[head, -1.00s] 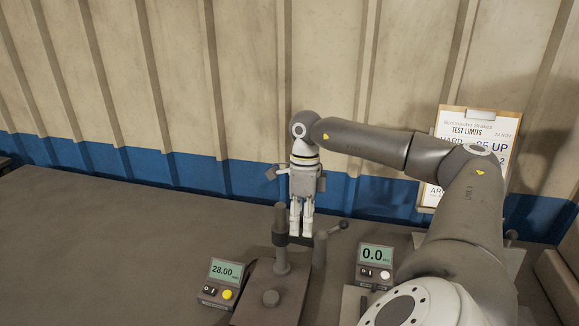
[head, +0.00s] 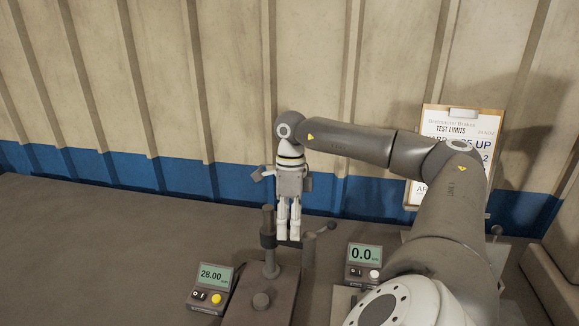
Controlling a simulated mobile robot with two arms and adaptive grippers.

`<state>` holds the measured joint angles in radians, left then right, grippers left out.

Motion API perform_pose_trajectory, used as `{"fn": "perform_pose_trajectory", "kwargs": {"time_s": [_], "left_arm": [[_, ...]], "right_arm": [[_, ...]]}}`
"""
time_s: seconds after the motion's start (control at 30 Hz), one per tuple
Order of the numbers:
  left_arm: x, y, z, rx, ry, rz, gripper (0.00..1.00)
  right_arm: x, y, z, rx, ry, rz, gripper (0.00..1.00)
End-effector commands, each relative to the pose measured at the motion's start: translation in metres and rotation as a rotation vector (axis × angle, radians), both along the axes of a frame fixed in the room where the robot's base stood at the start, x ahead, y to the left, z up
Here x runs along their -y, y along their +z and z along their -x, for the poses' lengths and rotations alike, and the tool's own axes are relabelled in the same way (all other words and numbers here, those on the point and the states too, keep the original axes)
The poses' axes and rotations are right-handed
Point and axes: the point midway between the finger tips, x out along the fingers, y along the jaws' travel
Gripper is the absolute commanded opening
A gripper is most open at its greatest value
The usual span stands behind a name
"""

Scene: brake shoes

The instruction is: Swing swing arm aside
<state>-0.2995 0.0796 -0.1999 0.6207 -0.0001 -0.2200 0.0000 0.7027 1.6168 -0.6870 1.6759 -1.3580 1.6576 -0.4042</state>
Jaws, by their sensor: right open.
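A test fixture with a dark upright post (head: 269,222) stands on a grey base plate (head: 278,290). What looks like the swing arm is the short dark bar at the post's collar, reaching right toward a second, shorter post (head: 308,251). A thin lever with a ball end (head: 332,225) sticks out to the right there. My right gripper (head: 289,238) points straight down with its fingers open. Its fingertips are just right of the tall post, at about the bar's height in the picture. They partly cover the bar, and I cannot tell whether they touch it. My left gripper is not in view.
A gauge reading 28.00 (head: 213,274) is left of the fixture, and one reading 0.0 (head: 363,254) is right of it. A clipboard (head: 474,118) leans at the back wall behind my right arm. The bench on the left (head: 100,250) is clear.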

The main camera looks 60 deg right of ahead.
Motion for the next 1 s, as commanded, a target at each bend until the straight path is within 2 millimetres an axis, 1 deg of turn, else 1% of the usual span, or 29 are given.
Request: {"fn": "perform_pose_trajectory", "kwargs": {"time_s": [0.07, 0.17, 0.43, 0.6, 0.8, 1.0], "left_arm": [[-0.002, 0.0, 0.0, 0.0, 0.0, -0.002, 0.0], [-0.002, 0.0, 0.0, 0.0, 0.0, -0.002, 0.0], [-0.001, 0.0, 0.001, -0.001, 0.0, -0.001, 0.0], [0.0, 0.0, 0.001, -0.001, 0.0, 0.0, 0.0], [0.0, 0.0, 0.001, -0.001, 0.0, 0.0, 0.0], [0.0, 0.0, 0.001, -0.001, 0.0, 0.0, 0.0]], "right_arm": [[0.0, 0.0, 0.0, -0.001, 0.0, 0.0, 0.46], [0.001, 0.006, -0.001, 0.0, 0.0, -0.001, 0.46], [0.007, 0.046, -0.006, 0.004, 0.001, -0.001, 0.46], [0.011, 0.065, -0.008, 0.003, 0.001, -0.001, 0.46], [0.013, 0.073, -0.007, 0.001, 0.001, -0.001, 0.46], [0.013, 0.074, -0.007, 0.0, 0.0, 0.0, 0.46]]}}
